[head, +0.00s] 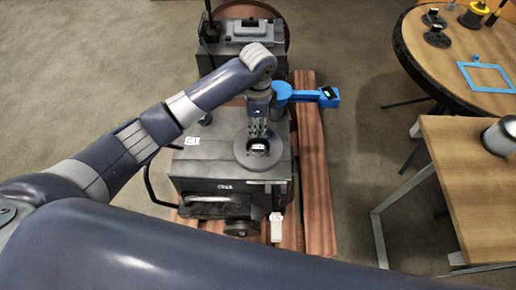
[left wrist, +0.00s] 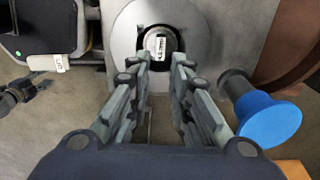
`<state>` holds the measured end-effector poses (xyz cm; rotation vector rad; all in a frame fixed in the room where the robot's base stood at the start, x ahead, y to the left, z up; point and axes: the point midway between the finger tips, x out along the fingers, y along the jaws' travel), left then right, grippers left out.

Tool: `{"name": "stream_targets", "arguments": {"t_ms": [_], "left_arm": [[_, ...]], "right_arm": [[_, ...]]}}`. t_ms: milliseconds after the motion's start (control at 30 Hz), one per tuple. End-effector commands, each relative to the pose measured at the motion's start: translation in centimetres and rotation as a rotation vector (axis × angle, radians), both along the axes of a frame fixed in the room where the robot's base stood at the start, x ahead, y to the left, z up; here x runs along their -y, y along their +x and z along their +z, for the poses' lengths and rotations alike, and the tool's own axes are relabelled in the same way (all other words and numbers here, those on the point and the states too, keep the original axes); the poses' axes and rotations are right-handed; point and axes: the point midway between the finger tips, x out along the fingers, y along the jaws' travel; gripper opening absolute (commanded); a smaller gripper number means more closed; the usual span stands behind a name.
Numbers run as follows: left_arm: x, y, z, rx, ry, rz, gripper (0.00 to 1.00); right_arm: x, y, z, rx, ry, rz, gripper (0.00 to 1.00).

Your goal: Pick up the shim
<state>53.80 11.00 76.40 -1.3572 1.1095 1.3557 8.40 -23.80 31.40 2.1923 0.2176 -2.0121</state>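A round grey ring (head: 245,160) lies on top of the grey engine block (head: 200,165), with a small white-labelled piece (head: 259,147) at its centre. In the left wrist view this piece (left wrist: 157,46) is a small metallic disc or cylinder inside the pale ring (left wrist: 124,45). Its label is too small to read, so I cannot tell for sure that it is the shim. My left gripper (head: 259,134) points down just above the ring's far side. In the left wrist view its fingers (left wrist: 159,70) are apart with nothing between them. My right gripper is out of view.
A blue tool or fixture (head: 305,95) sticks out right of my left gripper; its blue round end (left wrist: 268,118) is close by in the left wrist view. The engine stands on reddish wooden beams (head: 313,160). A round table (head: 445,70) and a rectangular table (head: 465,160) stand right.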

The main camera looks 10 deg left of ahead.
Motion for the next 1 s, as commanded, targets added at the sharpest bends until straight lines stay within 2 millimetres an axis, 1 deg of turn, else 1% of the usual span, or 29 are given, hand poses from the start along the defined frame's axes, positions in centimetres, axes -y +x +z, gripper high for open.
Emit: {"name": "stream_targets", "arguments": {"t_ms": [233,300,467,567,733,833,1000], "left_arm": [[0.0,0.0,-3.7,-0.004,0.003,-0.002,0.19],[0.0,0.1,-4.5,-0.003,0.003,-0.002,0.19],[0.1,0.1,-5.6,-0.002,0.003,-0.002,0.19],[0.2,0.0,-6.8,-0.003,0.004,-0.001,0.19],[0.5,0.1,-9.4,-0.003,0.004,-0.001,0.19],[0.5,0.2,-10.2,-0.001,0.004,-0.001,0.19],[0.5,0.2,-10.5,0.001,0.002,-0.002,0.19]], "right_arm": [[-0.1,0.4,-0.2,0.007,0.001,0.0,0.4],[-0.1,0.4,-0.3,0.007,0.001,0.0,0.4],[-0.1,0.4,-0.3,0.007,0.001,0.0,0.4],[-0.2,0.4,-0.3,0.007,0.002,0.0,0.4],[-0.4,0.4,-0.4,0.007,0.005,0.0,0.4],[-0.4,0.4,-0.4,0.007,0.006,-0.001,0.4],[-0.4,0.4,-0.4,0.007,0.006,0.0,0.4]]}}
